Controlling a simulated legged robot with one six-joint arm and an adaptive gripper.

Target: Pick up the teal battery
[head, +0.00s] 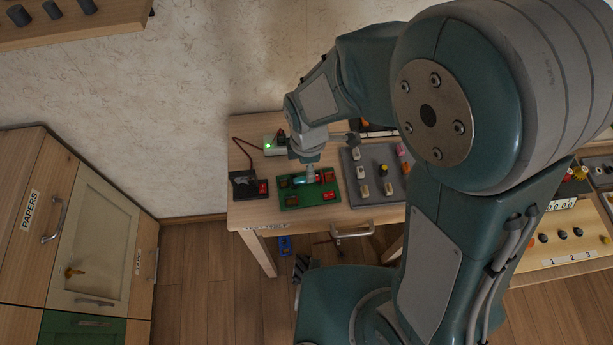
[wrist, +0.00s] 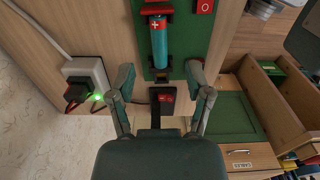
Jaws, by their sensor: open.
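The teal battery (wrist: 159,43) lies on a green board (wrist: 138,38) in the upper middle of the wrist view. Its upper end is red with a plus sign. In the head view the battery (head: 301,180) shows only partly, beside the end of my arm. My gripper (wrist: 160,77) is open and empty, with its fingers spread to the left and right. In the wrist view, the gap between the fingertips lies just below the battery's lower end. I cannot tell how high the fingers are above the board. The green board (head: 322,196) rests on the wooden table.
A black board with a red switch (head: 248,186) sits left of the green one. A white socket box (wrist: 86,72) with a black plug and a green light stands nearby. A grey tray (head: 375,196) with several small parts is on the right. Cabinets (wrist: 245,150) stand beyond the table.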

